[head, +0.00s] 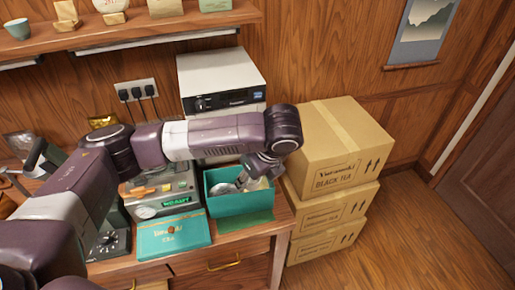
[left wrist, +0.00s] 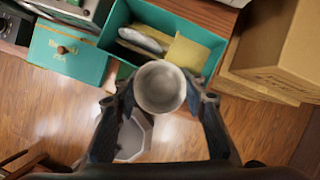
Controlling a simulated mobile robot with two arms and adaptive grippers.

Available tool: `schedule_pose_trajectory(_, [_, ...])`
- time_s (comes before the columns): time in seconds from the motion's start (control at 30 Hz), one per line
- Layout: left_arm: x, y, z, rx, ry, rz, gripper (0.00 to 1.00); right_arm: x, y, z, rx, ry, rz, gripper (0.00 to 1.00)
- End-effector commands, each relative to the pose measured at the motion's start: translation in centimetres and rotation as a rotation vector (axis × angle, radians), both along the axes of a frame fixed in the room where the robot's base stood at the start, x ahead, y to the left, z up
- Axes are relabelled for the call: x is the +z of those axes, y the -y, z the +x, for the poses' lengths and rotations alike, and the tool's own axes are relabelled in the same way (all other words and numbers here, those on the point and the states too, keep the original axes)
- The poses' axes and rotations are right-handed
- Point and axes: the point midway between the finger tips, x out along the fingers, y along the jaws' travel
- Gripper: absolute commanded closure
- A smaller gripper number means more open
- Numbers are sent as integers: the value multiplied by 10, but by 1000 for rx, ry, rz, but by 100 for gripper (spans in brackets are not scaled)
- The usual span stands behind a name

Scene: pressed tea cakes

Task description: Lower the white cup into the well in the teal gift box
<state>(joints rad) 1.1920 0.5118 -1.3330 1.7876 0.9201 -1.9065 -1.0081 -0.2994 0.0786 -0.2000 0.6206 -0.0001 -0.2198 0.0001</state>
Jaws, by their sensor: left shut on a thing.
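The white cup (left wrist: 160,87) is held between the fingertips of my left gripper (left wrist: 160,97), its round mouth facing the left wrist camera. The open teal gift box (head: 240,202) stands at the table's right end. It also shows in the left wrist view (left wrist: 119,17), with a pale wrapped item (left wrist: 142,39) and a tan piece (left wrist: 187,53) inside. In the head view my left gripper (head: 255,180) is over the box and mostly hides the cup. In the left wrist view the cup overlaps the box's near edge; its height above the box and the well are unclear. My right gripper is out of view.
A teal lid (head: 172,238) lies left of the box. A scale (head: 160,195) and a white machine (head: 222,80) stand behind. Stacked cartons (head: 335,150) rise close to the right. A shelf (head: 150,30) with small goods hangs above on the left.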

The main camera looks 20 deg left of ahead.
Motion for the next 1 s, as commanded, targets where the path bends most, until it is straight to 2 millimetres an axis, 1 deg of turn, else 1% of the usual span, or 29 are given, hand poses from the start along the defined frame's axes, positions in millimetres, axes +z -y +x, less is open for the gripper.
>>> schedule_pose_trajectory(0.03, [4,-1,5,-84,-2,-1,87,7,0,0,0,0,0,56])
schedule_pose_trajectory(0.3, [15,-2,36,-553,0,-1,87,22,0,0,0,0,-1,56])
schedule_pose_trajectory(0.5, [23,-3,55,-840,1,-1,87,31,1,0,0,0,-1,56])
schedule_pose_trajectory(0.7, [28,-2,66,-1006,0,0,87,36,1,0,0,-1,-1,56])
schedule_pose_trajectory(0.87, [27,-2,68,-1049,-1,2,87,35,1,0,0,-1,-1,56])
schedule_pose_trajectory(1.0, [23,-2,68,-1052,-1,2,87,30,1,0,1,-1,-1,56])
